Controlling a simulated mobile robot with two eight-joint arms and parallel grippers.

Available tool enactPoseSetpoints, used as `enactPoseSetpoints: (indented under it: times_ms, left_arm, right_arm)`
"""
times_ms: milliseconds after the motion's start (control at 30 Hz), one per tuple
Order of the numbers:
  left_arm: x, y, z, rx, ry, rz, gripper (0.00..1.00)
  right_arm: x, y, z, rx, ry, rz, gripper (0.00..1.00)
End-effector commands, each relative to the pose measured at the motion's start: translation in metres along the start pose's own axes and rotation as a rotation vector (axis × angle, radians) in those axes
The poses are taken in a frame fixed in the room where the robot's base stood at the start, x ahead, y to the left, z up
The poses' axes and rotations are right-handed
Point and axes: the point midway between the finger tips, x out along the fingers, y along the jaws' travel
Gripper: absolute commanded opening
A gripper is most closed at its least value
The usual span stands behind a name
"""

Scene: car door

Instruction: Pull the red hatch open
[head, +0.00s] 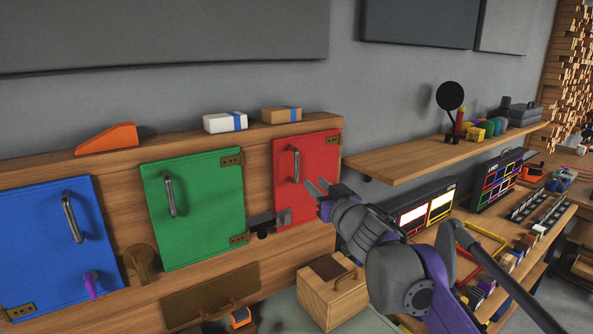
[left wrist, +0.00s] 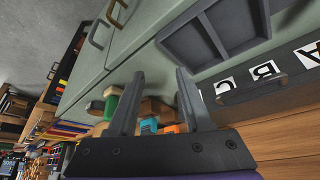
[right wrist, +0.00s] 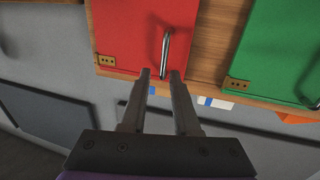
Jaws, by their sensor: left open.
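The red hatch (head: 318,160) is at the right end of the wooden wall panel and looks shut. Its upright metal handle (head: 294,165) is near its left edge. My right gripper (head: 318,188) is open in front of the red hatch, right of and a little below the handle in the head view. In the right wrist view the red hatch (right wrist: 128,35) is at the top, and the handle's near end (right wrist: 164,65) appears between the open fingertips; I cannot tell whether they touch. My left gripper (left wrist: 158,85) is open and empty in the left wrist view, away from the hatch.
A green hatch (head: 200,215) and a blue hatch (head: 40,240) are to the left. A grey latch (head: 268,220) sits at the red hatch's lower left. A wooden box (head: 325,300) stands below. A shelf (head: 440,150) juts out to the right. Small blocks lie on the panel top.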

Motion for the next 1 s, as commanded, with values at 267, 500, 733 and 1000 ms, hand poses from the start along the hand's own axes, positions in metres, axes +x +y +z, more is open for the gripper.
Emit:
enactPoseSetpoints:
  times_ms: [267, 500, 733, 1000]
  left_arm:
    - [-0.006, 0.000, -0.005, 0.000, 0.004, 0.000, 0.50]
    - [-0.017, 0.000, -0.015, 0.000, 0.012, 0.000, 0.50]
    - [-0.024, 0.000, -0.023, 0.000, 0.019, 0.000, 0.50]
    - [-0.026, 0.000, -0.025, 0.000, 0.020, 0.000, 0.50]
  right_arm:
    - [0.029, -0.007, -0.005, 0.001, 0.010, -0.031, 0.30]
    - [0.073, -0.008, -0.007, 0.000, 0.010, -0.029, 0.30]
    - [0.103, -0.009, -0.007, 0.000, 0.010, -0.029, 0.30]
    - [0.113, -0.009, -0.004, 0.001, 0.009, -0.028, 0.30]
